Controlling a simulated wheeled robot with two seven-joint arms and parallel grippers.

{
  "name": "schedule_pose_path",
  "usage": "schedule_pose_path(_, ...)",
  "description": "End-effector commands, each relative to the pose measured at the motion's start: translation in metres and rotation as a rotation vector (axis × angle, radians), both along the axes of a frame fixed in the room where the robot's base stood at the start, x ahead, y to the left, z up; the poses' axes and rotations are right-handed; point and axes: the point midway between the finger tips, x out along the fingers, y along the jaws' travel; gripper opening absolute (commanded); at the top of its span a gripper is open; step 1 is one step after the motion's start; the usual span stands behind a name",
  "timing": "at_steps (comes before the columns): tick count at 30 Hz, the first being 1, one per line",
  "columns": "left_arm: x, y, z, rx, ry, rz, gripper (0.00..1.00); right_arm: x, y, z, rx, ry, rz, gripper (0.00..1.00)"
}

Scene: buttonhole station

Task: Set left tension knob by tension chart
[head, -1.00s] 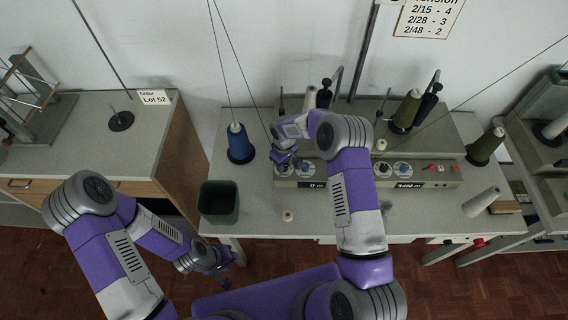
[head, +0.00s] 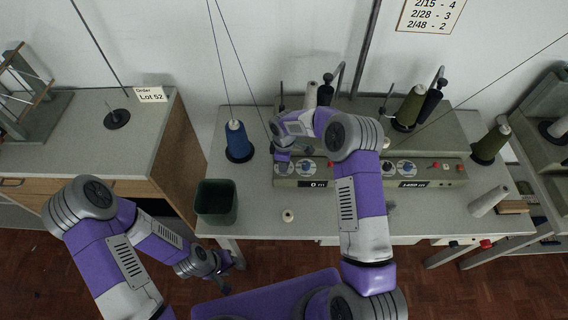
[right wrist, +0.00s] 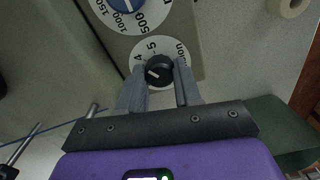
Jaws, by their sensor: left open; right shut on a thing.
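The left tension knob (right wrist: 158,70) is black with a white mark, on a white dial lettered partly "sion" in the right wrist view. My right gripper (right wrist: 161,82) has its two fingers on either side of this knob and is shut on it. In the head view my right gripper (head: 283,160) is over the left end of the winder panel and hides the knob. The tension chart (head: 428,16) on the wall reads 2/15 - 4, 2/28 - 3, 2/48 - 2. My left gripper (head: 218,272) is open and empty, low in front of the bench.
An order card (head: 151,94) reads "Lot 52". A blue cone (head: 237,141) and a dark bin (head: 216,203) stand left of the winder. A small pale spool (head: 288,215) sits on the clear bench front.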

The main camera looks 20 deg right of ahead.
Motion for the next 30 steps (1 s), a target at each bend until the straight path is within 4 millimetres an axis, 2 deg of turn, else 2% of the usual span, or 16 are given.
schedule_pose_path(9, 0.0, 0.0, -0.0048, 0.0, 0.0, 0.0, 0.43, 0.0004, -0.0004, 0.0005, 0.001, -0.001, 0.127, 0.03)
schedule_pose_path(25, 0.0, -0.0001, -0.0053, 0.0, 0.0, 0.0, 0.43, 0.0006, -0.0001, 0.0011, 0.0, -0.002, 0.154, 0.03)
schedule_pose_path(26, 0.0001, 0.0, -0.0053, 0.0, 0.0, 0.0, 0.43, 0.0007, -0.0001, 0.0011, 0.0, -0.002, 0.154, 0.35)
schedule_pose_path(30, 0.0001, 0.0, -0.0053, 0.0, 0.0, 0.0, 0.43, 0.0005, 0.0, 0.001, 0.0, -0.002, 0.154, 0.56)
